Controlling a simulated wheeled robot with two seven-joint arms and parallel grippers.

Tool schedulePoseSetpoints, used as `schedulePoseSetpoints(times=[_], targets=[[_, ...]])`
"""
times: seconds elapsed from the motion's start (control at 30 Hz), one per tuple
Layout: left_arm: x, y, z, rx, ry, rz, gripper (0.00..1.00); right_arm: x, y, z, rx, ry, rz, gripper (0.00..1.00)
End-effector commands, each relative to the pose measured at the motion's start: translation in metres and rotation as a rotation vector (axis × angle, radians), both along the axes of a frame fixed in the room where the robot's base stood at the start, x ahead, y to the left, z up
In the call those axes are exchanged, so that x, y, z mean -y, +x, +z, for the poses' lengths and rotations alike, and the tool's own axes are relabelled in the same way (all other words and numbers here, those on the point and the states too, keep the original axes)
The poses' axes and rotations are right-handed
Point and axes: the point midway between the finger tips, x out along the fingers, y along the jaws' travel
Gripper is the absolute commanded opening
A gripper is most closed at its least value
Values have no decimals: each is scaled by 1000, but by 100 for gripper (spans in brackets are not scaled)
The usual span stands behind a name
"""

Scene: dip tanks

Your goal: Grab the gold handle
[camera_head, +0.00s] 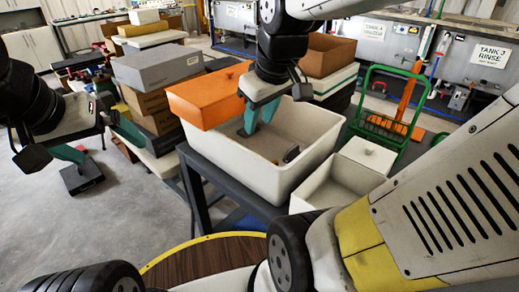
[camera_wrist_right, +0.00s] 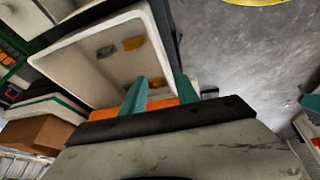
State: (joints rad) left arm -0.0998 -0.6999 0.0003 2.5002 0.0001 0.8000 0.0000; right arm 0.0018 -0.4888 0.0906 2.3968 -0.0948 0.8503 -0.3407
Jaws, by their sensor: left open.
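A small gold piece (camera_wrist_right: 134,43), which looks like the gold handle, lies on the floor of a white bin (camera_wrist_right: 75,62) in the right wrist view. A small grey piece (camera_wrist_right: 105,51) lies beside it. The fingers also show in the right wrist view (camera_wrist_right: 160,75), apart from the gold piece. My left gripper (camera_head: 112,150) is open and empty, left of the table.
An orange box (camera_head: 205,98) sits at the bin's back-left rim. A smaller white box (camera_head: 325,190) stands right of the bin. A dark piece (camera_head: 291,154) lies inside the bin. A green rack (camera_head: 390,105), stacked boxes (camera_head: 155,75) and tanks (camera_head: 475,65) stand around.

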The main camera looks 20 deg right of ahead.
Motion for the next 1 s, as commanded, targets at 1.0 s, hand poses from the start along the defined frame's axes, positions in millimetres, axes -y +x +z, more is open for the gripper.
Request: schedulePoseSetpoints(times=[1.0], targets=[[0, 0, 0, 0, 0, 0, 100, 65, 128, -176, -451, -310, 1665, 37]])
